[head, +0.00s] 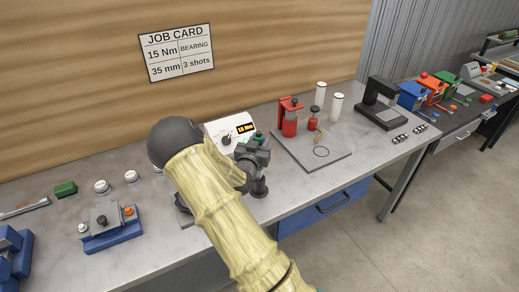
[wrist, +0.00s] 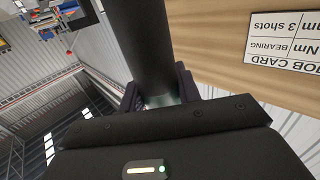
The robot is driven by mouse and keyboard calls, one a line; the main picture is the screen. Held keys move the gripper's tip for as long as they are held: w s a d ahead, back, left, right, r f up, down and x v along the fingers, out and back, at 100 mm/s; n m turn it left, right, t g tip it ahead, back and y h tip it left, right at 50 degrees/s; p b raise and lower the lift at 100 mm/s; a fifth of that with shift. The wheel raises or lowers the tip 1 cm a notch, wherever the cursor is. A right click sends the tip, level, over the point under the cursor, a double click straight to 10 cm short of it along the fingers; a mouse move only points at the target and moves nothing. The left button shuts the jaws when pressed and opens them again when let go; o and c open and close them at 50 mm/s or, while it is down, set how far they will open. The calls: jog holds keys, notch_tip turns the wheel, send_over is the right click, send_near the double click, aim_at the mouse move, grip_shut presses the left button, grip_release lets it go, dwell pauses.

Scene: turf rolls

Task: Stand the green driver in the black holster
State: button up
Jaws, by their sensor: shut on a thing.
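My gripper (head: 253,155) is over the middle of the grey bench, partly hidden by my own arm. It is shut on a dark, round-bodied tool, which I take to be the green driver (head: 258,135); a small green-teal part shows at its top. In the wrist view, the driver's thick dark cylinder (wrist: 143,40) runs between the two fingers (wrist: 160,97), with a little green at the grip. A black round piece (head: 260,188) is just below my gripper; I cannot tell whether it is the black holster or the driver's lower end.
A white controller (head: 230,130) with an orange display stands behind my gripper. A grey plate (head: 318,158) with red tools is to the right, and a black press-like stand (head: 379,105) beyond. A blue fixture (head: 112,235) and a green block (head: 65,188) are left.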

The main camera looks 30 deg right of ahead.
jog(key=shift+f+p, duration=0.75)
jog(key=shift+f, duration=1.3)
jog(key=shift+d, duration=0.1)
jog(key=shift+s, duration=0.1)
jog(key=shift+f, duration=0.15)
jog(key=o, duration=1.1)
jog(key=shift+c, duration=0.2)
